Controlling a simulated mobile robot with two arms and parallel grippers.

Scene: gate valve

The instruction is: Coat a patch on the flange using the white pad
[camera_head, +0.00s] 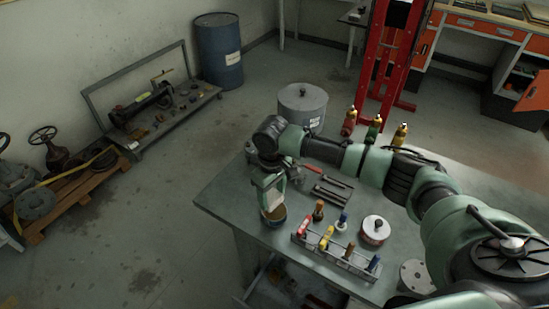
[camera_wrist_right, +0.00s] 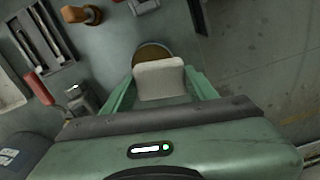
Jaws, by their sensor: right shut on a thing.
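My right gripper (camera_head: 270,200) points down at the near left side of the workbench. It is shut on the white pad (camera_wrist_right: 160,78), which shows between the fingers in the wrist view. Directly below is a round can (camera_head: 273,218) with a brown top; its brown surface (camera_wrist_right: 150,53) shows partly behind the pad. I cannot tell whether the pad touches it. A grey round flange-like disc (camera_head: 415,275) lies at the right of the bench, partly cut off by my arm. My left gripper is not in view.
A rack (camera_head: 335,257) of colourful-handled tools, a round tin (camera_head: 374,230) and a tool tray (camera_head: 328,192) share the workbench (camera_head: 225,205). A lidded grey pot (camera_head: 302,105) and several brass-topped bottles stand at the back. Valves on a pallet (camera_head: 75,190) sit on the floor left.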

